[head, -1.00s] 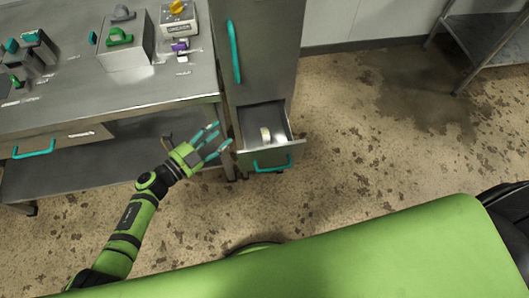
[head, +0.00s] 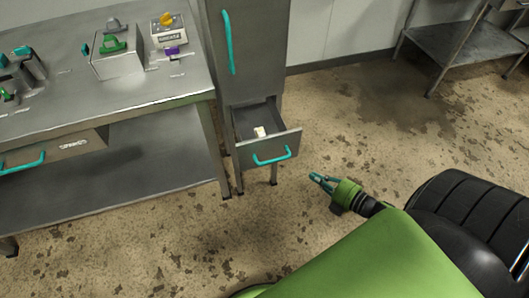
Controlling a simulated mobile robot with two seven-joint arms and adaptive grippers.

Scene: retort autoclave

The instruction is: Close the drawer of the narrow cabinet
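The narrow grey metal cabinet (head: 258,55) stands right of the workbench. It has a tall teal handle (head: 228,43) on its upper door. Its low drawer (head: 285,138) is pulled out, with a teal handle (head: 272,157) on the front. A small pale object (head: 260,131) lies inside the drawer. My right gripper (head: 315,177) is to the right of and nearer to me than the drawer front, apart from it and over the floor. Its teal fingers are small here, and I cannot tell how far apart they are. My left gripper is out of view.
A steel workbench (head: 110,92) with knob boxes on top and its own teal-handled drawer (head: 75,145) is at the left, with a lower shelf. A metal rack (head: 465,45) stands at the back right. The speckled floor in front of the narrow cabinet is clear.

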